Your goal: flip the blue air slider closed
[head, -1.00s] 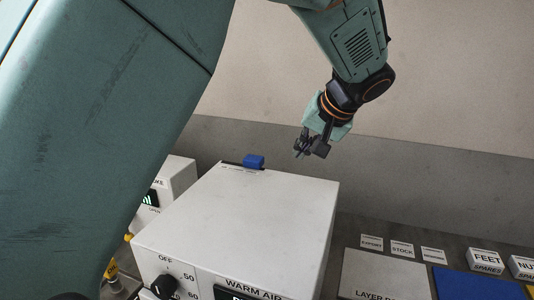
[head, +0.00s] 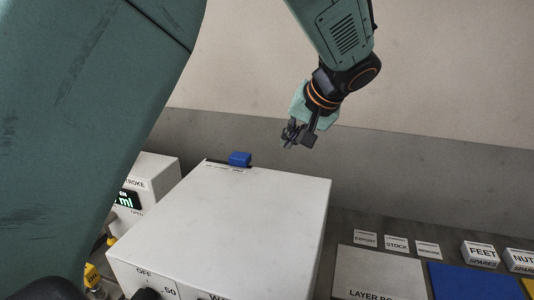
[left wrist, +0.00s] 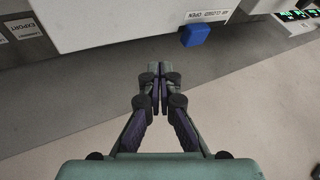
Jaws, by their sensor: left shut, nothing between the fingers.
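The blue air slider (head: 240,159) stands at the back edge of the white warm air box (head: 225,215), at the right end of a short dark slot. In the left wrist view the slider (left wrist: 194,35) is by the OPEN end of the label reading air, closed, open (left wrist: 208,15). My left gripper (head: 290,143) is shut and empty, pointing down behind the box, to the right of the slider and apart from it. Its closed fingers also show in the left wrist view (left wrist: 160,92), short of the box. My right gripper is not in view.
A second white unit with a green display (head: 127,199) stands left of the box. To the right lie a white panel (head: 378,272), a blue mat (head: 475,282) and labelled blocks (head: 481,253). A grey wall is behind. My own arm covers the upper left.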

